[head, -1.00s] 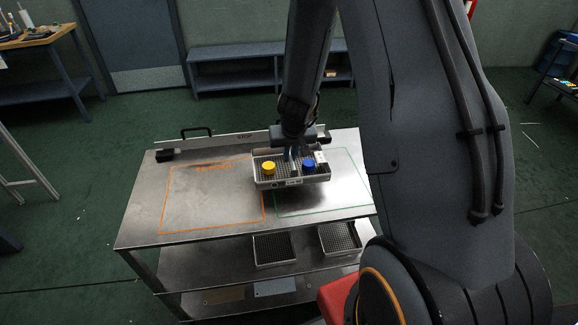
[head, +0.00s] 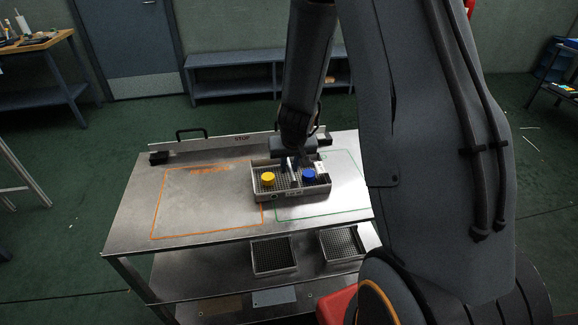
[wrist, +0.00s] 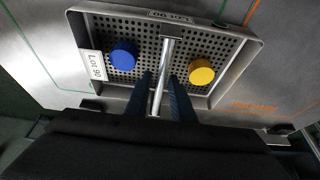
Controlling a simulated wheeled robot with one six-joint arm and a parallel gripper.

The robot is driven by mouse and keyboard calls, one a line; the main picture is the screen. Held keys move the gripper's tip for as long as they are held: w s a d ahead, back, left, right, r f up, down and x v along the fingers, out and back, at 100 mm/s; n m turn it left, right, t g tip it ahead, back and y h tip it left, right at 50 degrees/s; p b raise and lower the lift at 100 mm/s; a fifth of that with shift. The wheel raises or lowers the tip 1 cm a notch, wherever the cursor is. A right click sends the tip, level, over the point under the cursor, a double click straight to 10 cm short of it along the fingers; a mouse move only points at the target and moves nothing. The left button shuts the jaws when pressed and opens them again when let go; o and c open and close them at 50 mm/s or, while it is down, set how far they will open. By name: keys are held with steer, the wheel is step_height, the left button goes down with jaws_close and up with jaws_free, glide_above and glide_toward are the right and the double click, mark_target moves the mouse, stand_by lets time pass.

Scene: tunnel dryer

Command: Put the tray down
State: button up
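The grey perforated tray (head: 264,198) has raised walls, a bar handle (wrist: 168,52) across its middle and a white lot label (wrist: 97,66). A yellow round piece (head: 268,179) and a blue round piece (head: 308,177) sit in it, one each side of the handle.
A raised strip marked STOP (head: 225,142) runs along the table's back edge, with a black handle (head: 192,132) behind it. The orange outline's inside is bare. Two empty perforated trays (head: 274,255) (head: 343,243) stand on the shelf below.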

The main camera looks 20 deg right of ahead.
steer(key=shift+o, duration=0.3)
steer(key=shift+r, duration=0.15)
steer(key=s+a+r+n+y+p, duration=0.1)
steer(key=s+a+r+p, duration=0.2)
steer(key=s+r+p, duration=0.45)
steer(key=s+a+r+p, duration=0.2)
steer(key=s+a+r, duration=0.15)
steer(key=r, duration=0.75)
steer(key=s+r+n+g, duration=0.1)
steer(key=s+r, duration=0.3)
steer(key=s, duration=0.7)
steer(key=shift+s+a+r+g, duration=0.2)
steer(key=shift+a+r+g, duration=0.15)
steer(key=shift+g, duration=0.25)
steer(key=shift+f, duration=0.1)
step_height(320, 180, down, 7)
steer(key=b, duration=0.6)
steer(key=shift+r+g, duration=0.2)
steer(key=shift+g, duration=0.2)
